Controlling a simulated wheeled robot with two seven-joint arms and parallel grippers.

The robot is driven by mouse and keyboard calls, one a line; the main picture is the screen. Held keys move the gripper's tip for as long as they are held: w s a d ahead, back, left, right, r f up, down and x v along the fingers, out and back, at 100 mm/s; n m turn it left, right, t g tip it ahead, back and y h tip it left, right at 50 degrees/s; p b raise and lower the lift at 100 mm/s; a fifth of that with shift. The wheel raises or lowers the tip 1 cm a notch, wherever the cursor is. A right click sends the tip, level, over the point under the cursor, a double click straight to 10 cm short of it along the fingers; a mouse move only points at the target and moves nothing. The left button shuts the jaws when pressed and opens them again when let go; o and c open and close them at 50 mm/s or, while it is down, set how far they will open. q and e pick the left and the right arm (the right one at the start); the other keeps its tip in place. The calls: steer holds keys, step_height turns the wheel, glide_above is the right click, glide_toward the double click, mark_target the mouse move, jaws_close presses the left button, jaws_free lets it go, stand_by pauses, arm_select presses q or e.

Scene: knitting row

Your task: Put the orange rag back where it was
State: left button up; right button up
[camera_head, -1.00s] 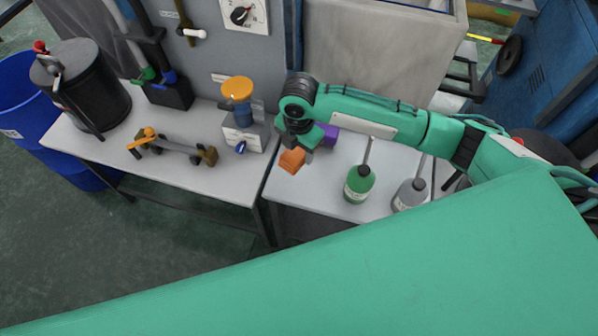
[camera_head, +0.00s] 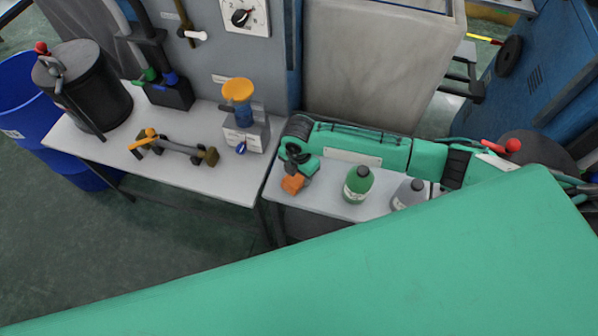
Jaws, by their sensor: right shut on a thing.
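The orange rag (camera_head: 292,184) is a small folded piece at the left end of the right-hand table (camera_head: 326,205). My right gripper (camera_head: 294,172) is shut on it from above, low over the tabletop. I cannot tell whether the rag touches the table. My right arm lies across the back of this table and hides much of its rear. My left gripper is not in view.
A green bottle (camera_head: 357,186) and a grey bottle (camera_head: 408,194) stand right of the rag. The left table (camera_head: 200,178) holds an orange-topped device (camera_head: 240,118), a clamp-like tool (camera_head: 172,148) and a black pot (camera_head: 88,88). A grey bin (camera_head: 372,65) stands behind.

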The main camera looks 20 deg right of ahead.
steer(key=shift+f, duration=0.15)
steer(key=o, duration=0.9)
step_height(320, 180, up, 12)
steer(key=shift+r+b, duration=0.2)
steer(key=shift+b, duration=0.3)
